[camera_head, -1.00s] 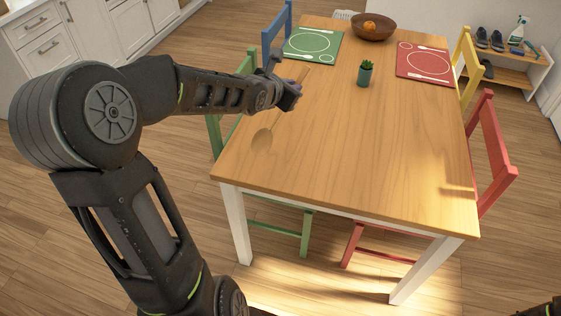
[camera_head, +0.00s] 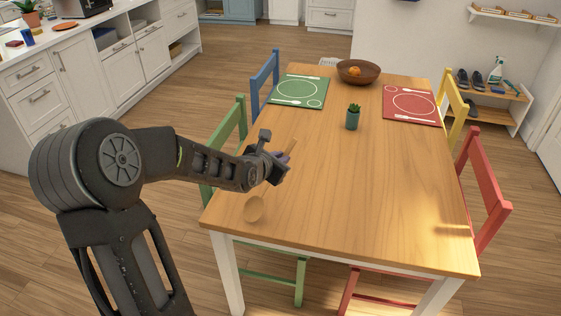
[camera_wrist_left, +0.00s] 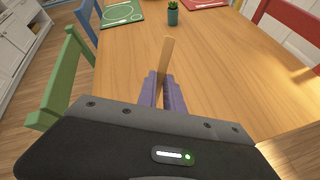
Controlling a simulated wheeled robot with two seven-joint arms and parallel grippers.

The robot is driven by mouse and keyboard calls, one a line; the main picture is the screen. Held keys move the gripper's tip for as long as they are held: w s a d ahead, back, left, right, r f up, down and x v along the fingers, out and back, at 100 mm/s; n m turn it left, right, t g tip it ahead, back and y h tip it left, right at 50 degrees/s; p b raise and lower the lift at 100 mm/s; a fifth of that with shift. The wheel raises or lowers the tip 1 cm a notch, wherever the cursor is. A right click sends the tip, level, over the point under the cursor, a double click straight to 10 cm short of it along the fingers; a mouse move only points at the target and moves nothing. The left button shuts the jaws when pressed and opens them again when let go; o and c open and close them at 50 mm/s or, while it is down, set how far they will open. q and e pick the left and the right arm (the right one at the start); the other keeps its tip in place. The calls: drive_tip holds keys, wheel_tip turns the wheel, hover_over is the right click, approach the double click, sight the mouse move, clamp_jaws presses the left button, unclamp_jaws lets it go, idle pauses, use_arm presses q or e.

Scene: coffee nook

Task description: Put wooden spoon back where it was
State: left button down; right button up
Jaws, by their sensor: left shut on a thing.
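The wooden spoon (camera_head: 254,209) shows over the near left part of the wooden table (camera_head: 370,200), its round bowl toward the table's near left corner. My left gripper (camera_head: 281,164) is shut on its handle. In the left wrist view, the handle (camera_wrist_left: 166,55) sticks out forward between the purple fingers of my left gripper (camera_wrist_left: 164,90). The bowl is hidden in that view. I cannot tell whether the spoon touches the table or hangs just above it. My right gripper is not in view.
A small potted plant (camera_head: 353,117), a green placemat (camera_head: 298,91), a red placemat (camera_head: 411,104) and a brown bowl (camera_head: 358,73) with orange fruit stand toward the far end. Chairs line both sides, a green one (camera_head: 226,150) near my left arm. The table's middle is clear.

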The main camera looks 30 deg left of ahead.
use_arm(q)
drive_tip(key=shift+f, duration=0.4)
drive_tip(key=shift+f, duration=0.15)
drive_tip(key=c, duration=1.5)
unclamp_jaws()
drive_tip(key=shift+p+v, duration=1.7)
drive_tip(key=shift+v, duration=4.4)
drive_tip(key=shift+a, duration=0.1)
drive_tip(key=shift+c, duration=0.2)
